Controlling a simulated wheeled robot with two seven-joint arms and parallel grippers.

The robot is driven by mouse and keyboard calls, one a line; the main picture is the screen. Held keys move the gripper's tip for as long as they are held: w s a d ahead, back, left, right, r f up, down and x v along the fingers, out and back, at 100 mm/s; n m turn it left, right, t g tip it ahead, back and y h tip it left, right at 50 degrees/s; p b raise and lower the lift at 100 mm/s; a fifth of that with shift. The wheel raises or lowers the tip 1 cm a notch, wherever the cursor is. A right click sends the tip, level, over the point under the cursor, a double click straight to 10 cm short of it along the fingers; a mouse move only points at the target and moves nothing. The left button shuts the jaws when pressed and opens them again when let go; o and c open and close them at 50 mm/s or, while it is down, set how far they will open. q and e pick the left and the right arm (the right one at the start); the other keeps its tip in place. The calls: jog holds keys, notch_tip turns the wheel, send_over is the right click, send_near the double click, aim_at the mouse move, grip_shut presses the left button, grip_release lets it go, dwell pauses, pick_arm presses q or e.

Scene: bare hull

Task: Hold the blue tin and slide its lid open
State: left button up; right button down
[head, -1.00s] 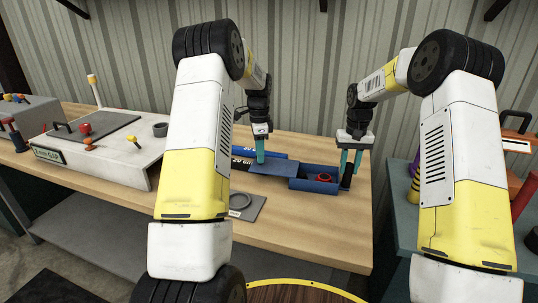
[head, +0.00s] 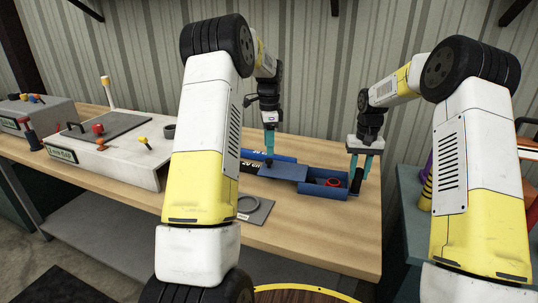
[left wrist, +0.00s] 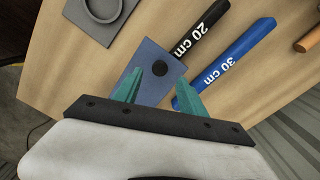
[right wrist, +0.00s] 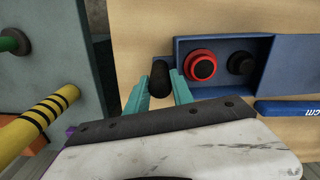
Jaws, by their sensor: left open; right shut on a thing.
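The blue tin (head: 325,193) sits on the wooden bench with its right part uncovered. A red ring-shaped piece (head: 333,182) shows inside; the right wrist view also shows a dark round piece (right wrist: 241,64) in it. The flat blue lid (head: 285,172) sticks out to the left of the tin. Its black knob (left wrist: 160,68) shows in the left wrist view. My left gripper (head: 270,150) is open and empty just above the knob. My right gripper (right wrist: 161,88) is shut on the tin's black handle (right wrist: 160,75) at the tin's right end.
A grey plate with a round recess (head: 250,208) lies in front. A white control box (head: 110,150) stands left. The front of the bench (head: 320,235) is clear.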

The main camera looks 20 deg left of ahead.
pick_arm(q)
notch_tip(320, 180, up, 7)
jog(key=shift+f, duration=0.15)
pick_arm(e)
jog(key=c, duration=1)
grip_release()
